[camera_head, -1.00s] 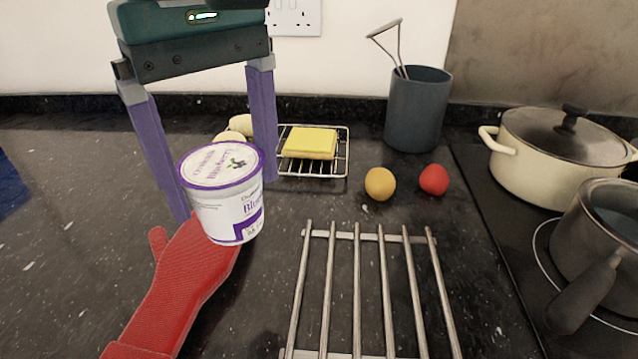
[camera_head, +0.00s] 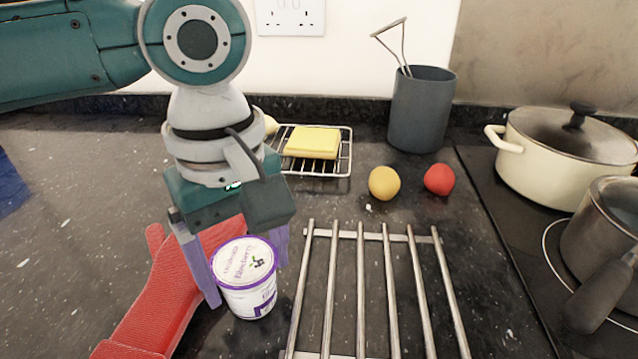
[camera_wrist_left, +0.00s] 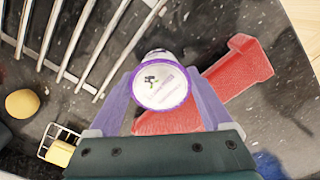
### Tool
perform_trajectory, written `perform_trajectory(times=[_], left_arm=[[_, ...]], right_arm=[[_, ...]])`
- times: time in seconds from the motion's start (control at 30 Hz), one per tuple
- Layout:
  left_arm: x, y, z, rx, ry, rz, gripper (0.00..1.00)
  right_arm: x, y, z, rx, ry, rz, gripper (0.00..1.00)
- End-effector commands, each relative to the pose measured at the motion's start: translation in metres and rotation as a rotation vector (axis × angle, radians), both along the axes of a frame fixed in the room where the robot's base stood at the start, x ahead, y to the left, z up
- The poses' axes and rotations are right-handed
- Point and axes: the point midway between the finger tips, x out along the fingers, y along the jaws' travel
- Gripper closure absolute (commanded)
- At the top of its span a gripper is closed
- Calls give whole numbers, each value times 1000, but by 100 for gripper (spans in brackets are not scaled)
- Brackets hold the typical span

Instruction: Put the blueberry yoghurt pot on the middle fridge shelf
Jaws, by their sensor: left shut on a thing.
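The blueberry yoghurt pot (camera_head: 247,277) is white with a purple-rimmed lid and purple print. It is upright, between the purple fingers of my left gripper (camera_head: 246,270), which is shut on it. In the left wrist view the lid of the pot (camera_wrist_left: 160,88) faces the camera, with the left gripper's fingers (camera_wrist_left: 160,85) on either side. The pot is above or beside the red oven glove (camera_head: 180,295); I cannot tell whether it touches the worktop. No fridge or shelf shows. My right gripper is not in view.
A metal rack (camera_head: 375,237) lies right of the pot. Behind are a wire rack with a yellow sponge (camera_head: 313,142), a yellow fruit (camera_head: 384,183), a red fruit (camera_head: 439,179) and a grey utensil pot (camera_head: 421,108). A cream pot (camera_head: 560,160) and a saucepan (camera_head: 610,235) stand on the hob.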

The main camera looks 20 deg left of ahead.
Motion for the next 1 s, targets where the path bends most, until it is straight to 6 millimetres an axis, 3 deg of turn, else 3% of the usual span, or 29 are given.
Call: perform_trajectory(times=[0.1, 0.13, 0.27, 0.57, 0.67, 1.0], left_arm=[[0, 0, -2, 0, 1, 1, 81], [0, 0, -3, 0, 1, 0, 14], [0, 0, -3, -1, 1, 0, 0], [1, 0, 2, 0, -2, 0, 0], [1, -1, 16, -2, -2, -1, 0], [1, -1, 91, -2, -3, -1, 0]], right_arm=[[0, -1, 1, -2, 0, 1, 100], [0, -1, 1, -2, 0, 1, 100], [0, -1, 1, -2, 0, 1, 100], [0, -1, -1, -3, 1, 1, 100], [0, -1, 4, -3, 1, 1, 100], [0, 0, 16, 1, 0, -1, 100]])
